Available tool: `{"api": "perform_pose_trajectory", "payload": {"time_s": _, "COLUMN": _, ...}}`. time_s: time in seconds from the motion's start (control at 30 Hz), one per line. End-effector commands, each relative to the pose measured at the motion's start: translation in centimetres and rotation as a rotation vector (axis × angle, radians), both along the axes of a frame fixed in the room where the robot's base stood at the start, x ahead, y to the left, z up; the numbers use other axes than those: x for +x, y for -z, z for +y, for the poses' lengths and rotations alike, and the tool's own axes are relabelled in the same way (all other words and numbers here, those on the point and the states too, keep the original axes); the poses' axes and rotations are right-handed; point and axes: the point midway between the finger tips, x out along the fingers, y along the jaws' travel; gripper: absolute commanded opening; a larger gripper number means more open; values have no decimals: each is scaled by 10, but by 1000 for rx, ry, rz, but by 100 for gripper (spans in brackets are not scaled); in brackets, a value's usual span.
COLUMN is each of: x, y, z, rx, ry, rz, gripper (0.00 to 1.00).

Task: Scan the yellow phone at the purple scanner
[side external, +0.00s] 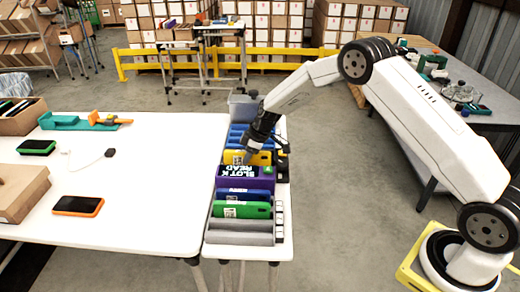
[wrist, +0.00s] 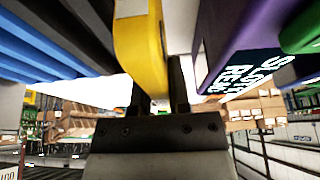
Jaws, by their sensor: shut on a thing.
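The yellow phone (side external: 234,157) is upright at the row of holders on the narrow white table, just behind the purple scanner (side external: 232,183) in the side view. My gripper (side external: 251,152) reaches down from above and is shut on the phone. In the wrist view the yellow phone (wrist: 141,45) stands between the fingers of my gripper (wrist: 158,92). The purple scanner (wrist: 245,35), with white lettering, is to its right there, with a gap between them. My gripper hides part of the phone in the side view, and I cannot tell whether its lower edge touches a holder.
Blue slotted racks (wrist: 45,45) lie on the phone's other side. A green phone (side external: 240,210) and a grey rack (side external: 238,232) are in front of the scanner. A black-and-orange phone (side external: 78,206) and a green-edged phone (side external: 38,147) lie on the wide white table, which has clear space.

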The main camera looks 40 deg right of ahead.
Motion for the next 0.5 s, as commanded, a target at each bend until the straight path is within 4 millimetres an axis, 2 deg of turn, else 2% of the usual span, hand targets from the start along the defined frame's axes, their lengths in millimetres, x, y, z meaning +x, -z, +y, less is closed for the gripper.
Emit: {"api": "perform_pose_trajectory", "payload": {"time_s": 0.5, "x": 1, "y": -36, "z": 0, "rx": 0, "ry": -1, "rz": -3, "gripper": 0}}
